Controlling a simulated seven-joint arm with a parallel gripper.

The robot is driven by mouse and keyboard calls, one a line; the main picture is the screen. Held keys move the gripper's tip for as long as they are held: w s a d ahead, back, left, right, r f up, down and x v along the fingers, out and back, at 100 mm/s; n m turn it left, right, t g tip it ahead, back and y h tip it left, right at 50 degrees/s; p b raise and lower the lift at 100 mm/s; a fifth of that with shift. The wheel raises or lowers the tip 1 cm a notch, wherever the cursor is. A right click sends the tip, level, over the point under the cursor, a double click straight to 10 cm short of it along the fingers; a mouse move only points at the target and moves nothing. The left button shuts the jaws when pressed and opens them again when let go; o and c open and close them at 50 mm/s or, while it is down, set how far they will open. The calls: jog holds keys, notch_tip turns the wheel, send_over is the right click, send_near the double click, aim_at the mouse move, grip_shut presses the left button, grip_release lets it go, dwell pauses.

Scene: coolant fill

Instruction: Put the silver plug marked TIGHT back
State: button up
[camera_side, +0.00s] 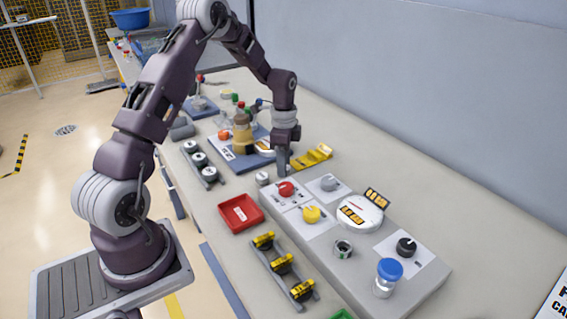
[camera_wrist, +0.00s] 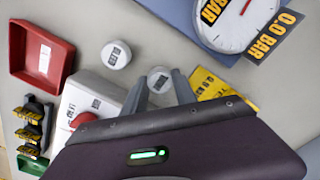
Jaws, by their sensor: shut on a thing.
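My gripper (camera_side: 283,170) points down beside the red-knobbed end of the grey block. In the wrist view its two fingers (camera_wrist: 160,76) are on either side of a round silver plug (camera_wrist: 159,79) with a small label, and they are shut on it. Its lettering is too small to read. The fingers hide this plug in the side view. A second round, pale plug (camera_wrist: 116,55) with a label stands apart, near the fingers. It also shows in the side view (camera_side: 262,178), on the bench just left of my gripper. Its label is unreadable too.
The red knob (camera_side: 286,188) and grey block (camera_side: 437,279) are close to my gripper. A red tray (camera_side: 240,212) lies nearby. A blue plate (camera_side: 222,158) carries a gauge (camera_wrist: 236,20). Bare bench lies along the wall.

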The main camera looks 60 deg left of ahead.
jog(key=o, duration=1.1)
jog(key=shift+o, duration=0.2)
jog(key=shift+r, duration=0.3)
notch_tip(320, 180, up, 11)
jog(key=s+d+r+n+t, duration=0.1)
jog(key=s+d+r+n, duration=0.1)
jog(key=s+d+r, duration=0.4)
jog(key=s+d+r+n+t+y, duration=0.1)
jog(key=s+d+r+n+t, duration=0.15)
jog(key=s+d+r, duration=0.55)
jog(key=s+d+f+n+t+h, duration=0.1)
jog(key=s+d+f+n+t, duration=0.1)
jog(key=s+d+n, duration=0.2)
jog(key=s+d, duration=0.3)
jog(key=s, duration=0.5)
jog(key=shift+s+f, duration=0.15)
jog(key=shift+s, duration=0.05)
